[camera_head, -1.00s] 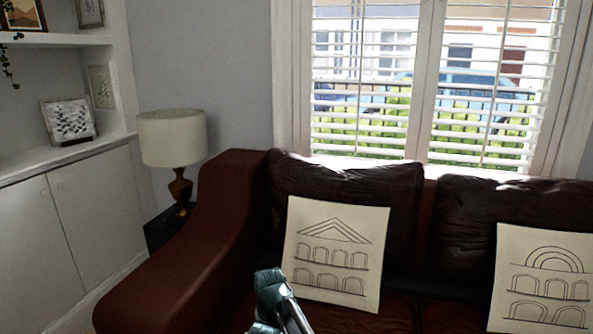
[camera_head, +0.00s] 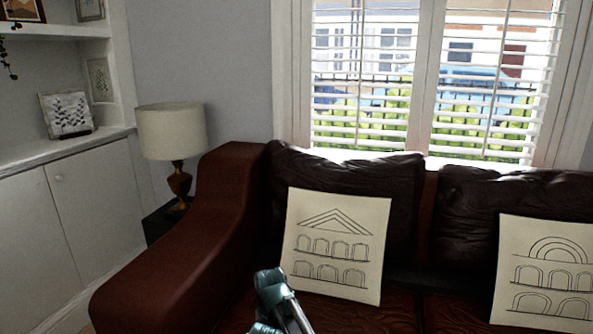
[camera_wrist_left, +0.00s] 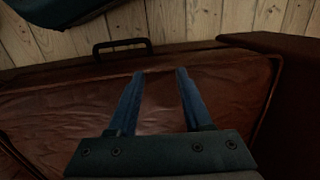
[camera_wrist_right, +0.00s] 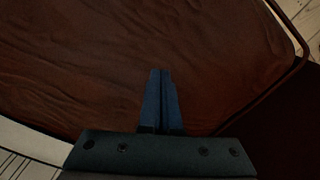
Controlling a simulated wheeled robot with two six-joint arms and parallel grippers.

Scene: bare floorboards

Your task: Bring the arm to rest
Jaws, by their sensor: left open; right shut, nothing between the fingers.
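My left gripper (camera_wrist_left: 160,73) shows in the left wrist view. Its two blue fingers are apart with nothing between them, over a brown leather seat (camera_wrist_left: 60,110). My right gripper (camera_wrist_right: 162,72) shows in the right wrist view. Its fingers are together and empty, over brown leather (camera_wrist_right: 100,60). In the head view a teal and grey piece of my arm (camera_head: 278,300) rises from the bottom edge in front of the sofa. Neither gripper's fingertips can be made out there. I cannot tell how far the fingers are from the leather.
The brown sofa (camera_head: 175,265) fills the front, with cream cushions (camera_head: 335,245) (camera_head: 545,275) against its back. A lamp (camera_head: 172,132) stands behind its left arm, beside white cabinets (camera_head: 90,210). A black loop-shaped bar (camera_wrist_left: 122,44) and floorboards (camera_wrist_left: 200,18) lie past the seat's edge.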

